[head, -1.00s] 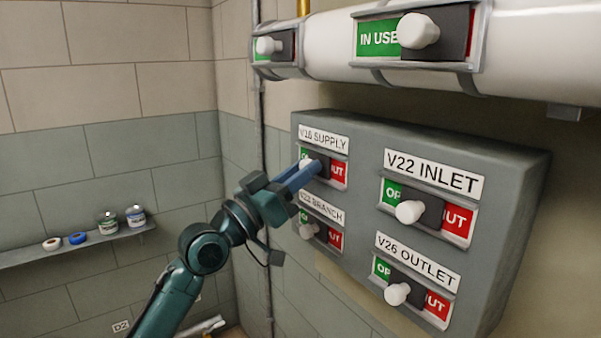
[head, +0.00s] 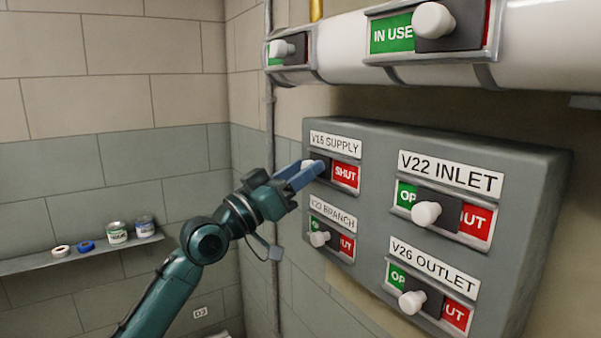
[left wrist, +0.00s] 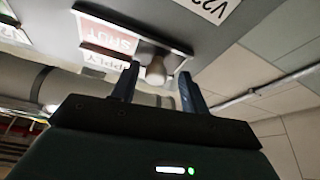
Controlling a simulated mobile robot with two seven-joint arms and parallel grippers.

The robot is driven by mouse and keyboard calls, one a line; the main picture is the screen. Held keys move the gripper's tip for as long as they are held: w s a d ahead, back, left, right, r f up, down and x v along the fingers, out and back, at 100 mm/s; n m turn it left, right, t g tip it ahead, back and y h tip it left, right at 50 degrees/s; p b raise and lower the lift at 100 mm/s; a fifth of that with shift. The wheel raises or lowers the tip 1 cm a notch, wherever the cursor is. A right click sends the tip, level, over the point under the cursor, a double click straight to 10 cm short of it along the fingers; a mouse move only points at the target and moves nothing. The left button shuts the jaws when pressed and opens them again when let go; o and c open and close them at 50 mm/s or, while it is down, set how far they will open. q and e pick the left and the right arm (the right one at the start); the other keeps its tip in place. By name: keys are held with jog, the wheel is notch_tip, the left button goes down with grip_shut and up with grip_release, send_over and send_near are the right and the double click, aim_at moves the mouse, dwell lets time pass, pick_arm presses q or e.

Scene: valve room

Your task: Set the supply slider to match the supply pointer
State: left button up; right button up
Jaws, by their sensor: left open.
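The supply slider (head: 323,172), under the V15 SUPPLY label (head: 332,144), sits at the left of its frame. Its red SHUT field (head: 345,174) is uncovered and no green shows. Its pale knob (head: 317,160) is partly hidden by my left gripper (head: 304,172). In the left wrist view the knob (left wrist: 156,71) stands between the spread fingers of the left gripper (left wrist: 157,88); I cannot tell whether they touch it. I cannot make out a supply pointer. My right gripper is out of view.
The grey panel (head: 365,215) also holds the branch, V22 INLET (head: 428,212) and V26 OUTLET (head: 413,300) sliders close by. A white pipe (head: 340,45) with an IN USE slider runs above. A shelf (head: 30,262) with tins is at left.

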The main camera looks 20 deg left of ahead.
pick_arm(q)
jog(key=shift+f, duration=0.1)
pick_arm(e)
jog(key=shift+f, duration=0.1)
pick_arm(q)
jog(key=b+v, duration=0.4)
jog(key=v, duration=0.9)
jog(key=shift+b, duration=0.3)
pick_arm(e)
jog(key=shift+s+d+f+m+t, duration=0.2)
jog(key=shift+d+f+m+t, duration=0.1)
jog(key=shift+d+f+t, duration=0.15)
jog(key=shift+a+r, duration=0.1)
